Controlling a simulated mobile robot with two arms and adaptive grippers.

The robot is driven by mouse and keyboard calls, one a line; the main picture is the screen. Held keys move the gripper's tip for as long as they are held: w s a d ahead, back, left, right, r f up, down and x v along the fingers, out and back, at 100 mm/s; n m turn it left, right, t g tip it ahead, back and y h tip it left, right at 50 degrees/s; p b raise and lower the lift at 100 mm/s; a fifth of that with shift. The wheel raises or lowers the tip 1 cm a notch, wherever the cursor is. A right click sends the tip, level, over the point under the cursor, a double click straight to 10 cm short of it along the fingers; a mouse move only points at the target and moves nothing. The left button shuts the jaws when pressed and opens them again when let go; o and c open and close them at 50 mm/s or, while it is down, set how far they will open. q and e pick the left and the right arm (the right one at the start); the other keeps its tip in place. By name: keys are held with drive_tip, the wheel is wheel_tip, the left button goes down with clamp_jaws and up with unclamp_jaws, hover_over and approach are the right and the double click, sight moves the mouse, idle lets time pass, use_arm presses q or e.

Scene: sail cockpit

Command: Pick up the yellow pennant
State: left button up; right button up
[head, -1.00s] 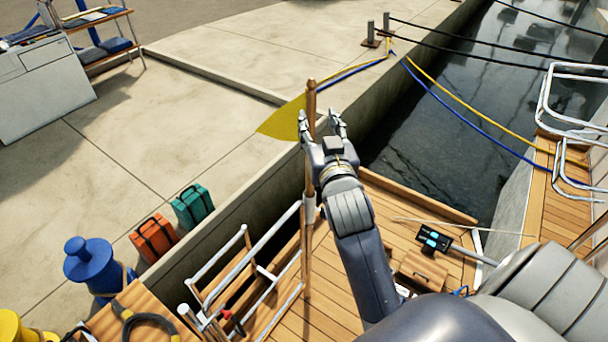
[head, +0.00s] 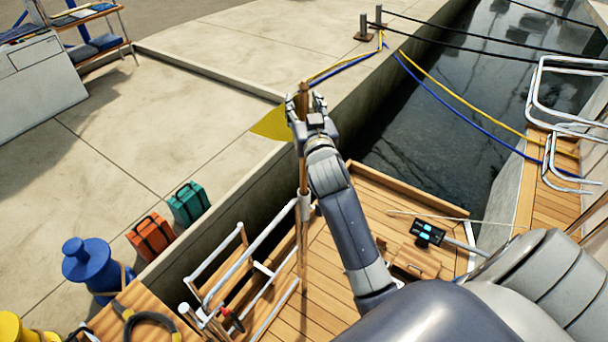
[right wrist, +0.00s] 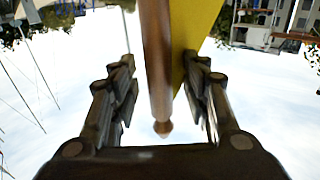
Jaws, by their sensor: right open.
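The yellow pennant (head: 271,124) is a triangular flag on an upright wooden pole (head: 303,235). It points left from near the pole's top. My right gripper (head: 304,103) is open at the pole's upper end. The gripper hides part of the pennant's inner edge in the head view. My left gripper is not in view.
A metal ladder rail (head: 240,265) stands left of the pole. The wooden deck (head: 335,290) lies below, with a console (head: 428,232) at right. A quay holds orange (head: 151,236) and teal (head: 188,204) cases and a blue bollard (head: 90,265).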

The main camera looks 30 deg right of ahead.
drive_tip(key=shift+c, duration=0.6)
clamp_jaws()
drive_tip(key=shift+r, duration=0.15)
